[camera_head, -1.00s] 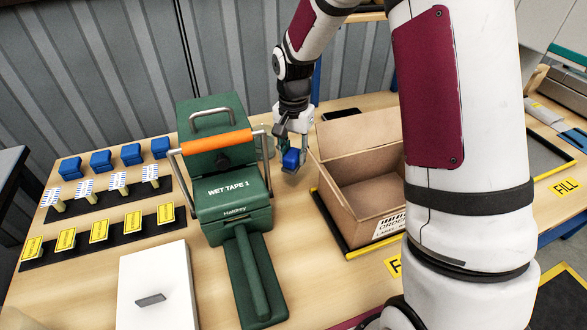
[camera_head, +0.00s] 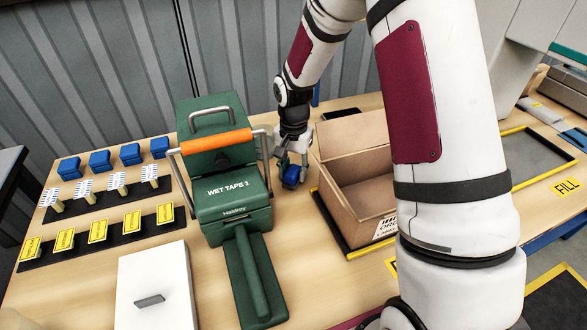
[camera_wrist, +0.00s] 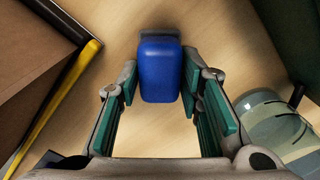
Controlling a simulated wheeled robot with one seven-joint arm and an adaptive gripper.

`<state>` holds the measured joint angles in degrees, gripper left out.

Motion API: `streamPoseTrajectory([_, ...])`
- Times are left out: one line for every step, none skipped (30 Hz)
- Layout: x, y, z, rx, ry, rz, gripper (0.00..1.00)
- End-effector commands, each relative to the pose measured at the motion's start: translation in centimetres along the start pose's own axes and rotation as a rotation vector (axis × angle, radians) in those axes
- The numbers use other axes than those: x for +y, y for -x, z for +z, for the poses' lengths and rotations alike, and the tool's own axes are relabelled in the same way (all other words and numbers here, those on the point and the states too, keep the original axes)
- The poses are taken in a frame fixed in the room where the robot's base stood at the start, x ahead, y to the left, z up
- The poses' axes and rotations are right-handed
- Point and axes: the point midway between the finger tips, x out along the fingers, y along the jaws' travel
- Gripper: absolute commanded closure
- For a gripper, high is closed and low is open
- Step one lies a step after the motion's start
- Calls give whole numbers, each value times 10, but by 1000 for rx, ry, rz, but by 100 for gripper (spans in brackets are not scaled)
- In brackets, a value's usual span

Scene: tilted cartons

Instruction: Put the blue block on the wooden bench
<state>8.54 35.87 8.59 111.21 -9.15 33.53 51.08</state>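The blue block (camera_head: 291,176) is low over or on the wooden bench (camera_head: 190,220), in the gap between the green case and the open carton. I cannot tell whether its underside touches the wood. My gripper (camera_head: 292,166) points down with its fingers on both sides of the block. In the wrist view the block (camera_wrist: 160,70) sits between the green finger pads of my gripper (camera_wrist: 161,75), close against them, with pale wood behind it.
The green case (camera_head: 235,190) stands left of my gripper; the open carton (camera_head: 350,190) stands close on the right, inside a black-and-yellow frame. A clear round object (camera_wrist: 280,130) is beside the fingers. More blue blocks (camera_head: 130,154) stand at far left. Bare wood lies in front.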

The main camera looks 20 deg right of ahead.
Motion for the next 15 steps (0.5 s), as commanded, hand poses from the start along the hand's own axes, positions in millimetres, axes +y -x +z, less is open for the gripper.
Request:
streamPoseTrajectory([0,0,0,0,0,0,50])
streamPoseTrajectory([0,0,0,0,0,0,50])
streamPoseTrajectory([0,0,0,0,0,0,50])
streamPoseTrajectory([0,0,0,0,0,0,50])
streamPoseTrajectory([0,0,0,0,0,0,50])
streamPoseTrajectory([0,0,0,0,0,0,50])
streamPoseTrajectory([0,0,0,0,0,0,50])
streamPoseTrajectory([0,0,0,0,0,0,50])
streamPoseTrajectory([0,1,0,0,0,0,50])
streamPoseTrajectory([0,1,0,0,0,0,50])
streamPoseTrajectory([0,2,0,0,0,-1,50])
streamPoseTrajectory([0,4,0,1,0,-1,50])
streamPoseTrajectory([0,6,0,1,0,-1,50])
streamPoseTrajectory([0,9,-1,2,-1,-2,50])
streamPoseTrajectory([0,14,-1,3,-1,-2,50])
